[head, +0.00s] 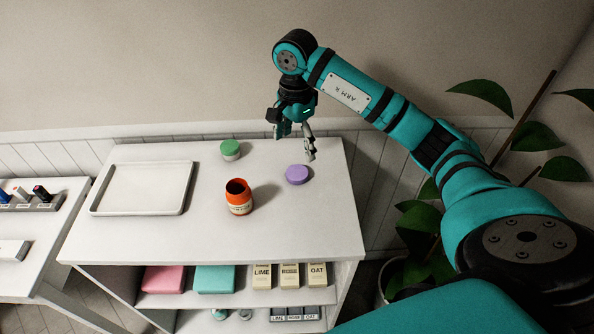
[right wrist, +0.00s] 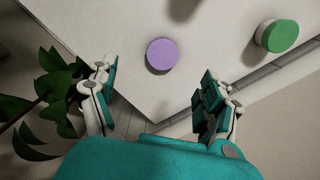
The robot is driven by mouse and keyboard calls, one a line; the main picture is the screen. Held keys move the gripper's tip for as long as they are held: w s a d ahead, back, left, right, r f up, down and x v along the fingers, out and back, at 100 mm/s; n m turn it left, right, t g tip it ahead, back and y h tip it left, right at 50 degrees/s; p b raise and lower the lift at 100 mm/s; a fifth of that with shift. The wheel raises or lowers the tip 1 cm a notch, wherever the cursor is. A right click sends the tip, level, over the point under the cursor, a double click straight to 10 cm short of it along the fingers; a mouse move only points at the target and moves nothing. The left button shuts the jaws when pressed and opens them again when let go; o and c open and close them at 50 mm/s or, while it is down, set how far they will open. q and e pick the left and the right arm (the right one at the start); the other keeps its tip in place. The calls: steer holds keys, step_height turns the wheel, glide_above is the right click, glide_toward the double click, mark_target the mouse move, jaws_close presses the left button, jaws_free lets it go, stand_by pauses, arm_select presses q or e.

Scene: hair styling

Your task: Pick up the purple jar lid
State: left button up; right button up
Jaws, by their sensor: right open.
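The purple jar lid (head: 298,174) lies flat on the white table top (head: 310,225), near its back right edge. My right gripper (head: 304,143) hangs above and just behind the lid in the head view, open and empty. In the right wrist view the lid (right wrist: 162,55) shows whole, ahead of the two spread fingers (right wrist: 155,100) and apart from both. An open orange jar (head: 238,197) without a lid stands upright to the left of the purple lid. My left gripper is not in either view.
A green-lidded jar (head: 230,150) stands at the table's back. A white tray (head: 142,188) lies at the left. Boxes (head: 262,276) sit on the shelf below. A leafy plant (head: 420,222) stands right of the table. The table's front right is clear.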

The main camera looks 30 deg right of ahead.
mark_target(295, 174)
steer(key=f, duration=0.3)
steer(key=shift+w+f+p, duration=0.3)
steer(key=shift+f+p, duration=0.05)
steer(key=shift+p, duration=0.05)
step_height(295, 174, down, 2)
steer(key=shift+f, duration=0.1)
steer(key=shift+f+p, duration=0.3)
steer(key=shift+p, duration=0.3)
step_height(295, 174, down, 4)
steer(key=shift+w+r+p, duration=0.1)
steer(key=shift+r+p, duration=0.05)
steer(key=shift+p, duration=0.65)
steer(key=shift+f, duration=0.35)
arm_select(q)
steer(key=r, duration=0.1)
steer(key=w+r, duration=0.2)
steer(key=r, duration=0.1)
arm_select(e)
steer(key=shift+c, duration=0.2)
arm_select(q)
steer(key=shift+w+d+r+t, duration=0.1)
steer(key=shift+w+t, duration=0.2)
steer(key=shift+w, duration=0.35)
arm_select(e)
steer(key=c, duration=0.7)
